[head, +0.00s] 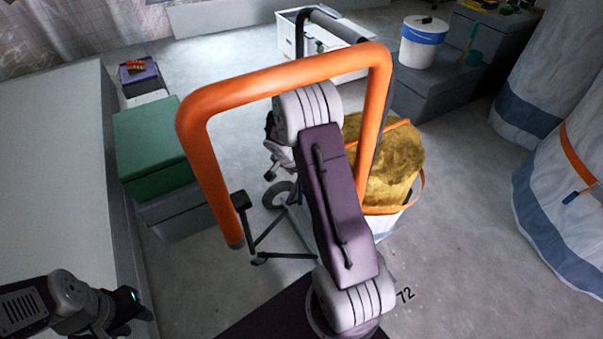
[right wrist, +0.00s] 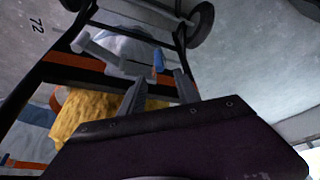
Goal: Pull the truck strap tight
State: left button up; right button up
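The hand truck's orange tube frame (head: 280,78) stands in the middle of the head view. A yellow load (head: 385,165) rests by it, with an orange strap (head: 405,207) around it. In the right wrist view the strap (right wrist: 75,62) runs to a grey buckle (right wrist: 115,62) with a blue tab (right wrist: 158,60). My right gripper (right wrist: 158,78) has its two fingers apart, with the tab just beyond or between the tips; I cannot tell if they touch. In the head view my right arm hides it. My left gripper (head: 125,312) is at the lower left, away from the truck.
A green box (head: 150,140) on grey boxes stands left of the truck, beside a large pale block (head: 60,180). A white bucket (head: 423,42) stands on a grey box at the back. Large white-and-blue sacks (head: 560,210) stand at the right. Floor between truck and sacks is clear.

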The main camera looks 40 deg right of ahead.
jog(key=b+x, duration=0.3)
jog(key=x, duration=0.6)
jog(key=shift+a+b, duration=0.1)
jog(key=shift+b, duration=0.3)
grip_shut()
jog(key=shift+a, duration=0.1)
dwell(0.7)
